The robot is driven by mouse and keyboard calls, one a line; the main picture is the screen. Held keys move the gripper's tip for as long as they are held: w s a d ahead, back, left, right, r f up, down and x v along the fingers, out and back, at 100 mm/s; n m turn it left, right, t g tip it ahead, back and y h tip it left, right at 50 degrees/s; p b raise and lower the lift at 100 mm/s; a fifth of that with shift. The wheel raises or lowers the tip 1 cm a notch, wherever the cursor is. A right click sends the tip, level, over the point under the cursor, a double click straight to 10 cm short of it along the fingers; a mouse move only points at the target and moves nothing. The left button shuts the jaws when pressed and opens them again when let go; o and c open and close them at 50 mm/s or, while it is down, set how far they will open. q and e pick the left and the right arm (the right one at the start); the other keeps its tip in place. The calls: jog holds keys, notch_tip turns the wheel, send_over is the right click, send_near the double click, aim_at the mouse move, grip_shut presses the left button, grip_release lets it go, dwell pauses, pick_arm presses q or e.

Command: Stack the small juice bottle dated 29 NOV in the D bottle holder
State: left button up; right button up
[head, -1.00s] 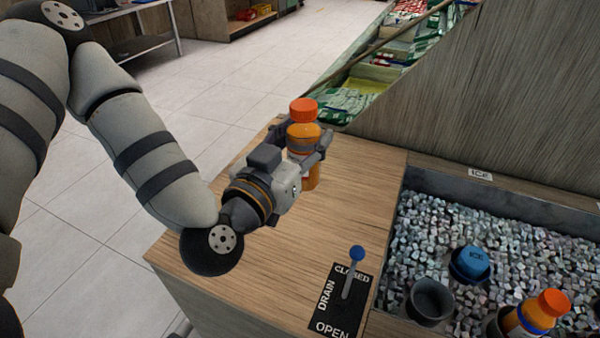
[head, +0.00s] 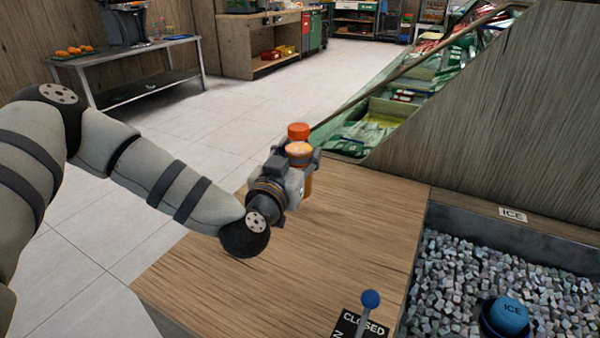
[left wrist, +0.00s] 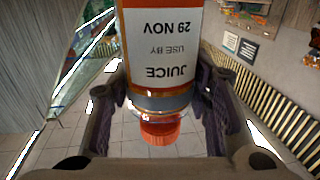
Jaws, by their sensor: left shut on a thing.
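The orange juice bottle (head: 299,149) with an orange cap is in my left gripper (head: 300,163), which is shut on it above the wooden counter. In the left wrist view the bottle (left wrist: 165,50) lies between the two fingers of the gripper (left wrist: 155,105). Its label reads JUICE, USE BY 29 NOV, upside down in that picture, with the orange cap at the lower end. The D bottle holder cannot be made out in these frames. My right gripper is not in view.
The wooden counter (head: 350,215) is mostly clear. An ice bin (head: 455,285) with a blue-topped item (head: 509,314) is at the right. A blue-knobbed drain lever (head: 370,300) stands at the counter's front. A wooden panel (head: 490,110) rises behind the bin.

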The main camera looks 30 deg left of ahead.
pick_arm(q)
jog(key=f, duration=0.2)
jog(key=f+b, duration=0.1)
jog(key=shift+w+a+f, duration=0.2)
jog(key=shift+f, duration=0.2)
jog(key=shift+r, duration=0.15)
jog(key=o, duration=1.4)
jog(key=shift+f, duration=0.2)
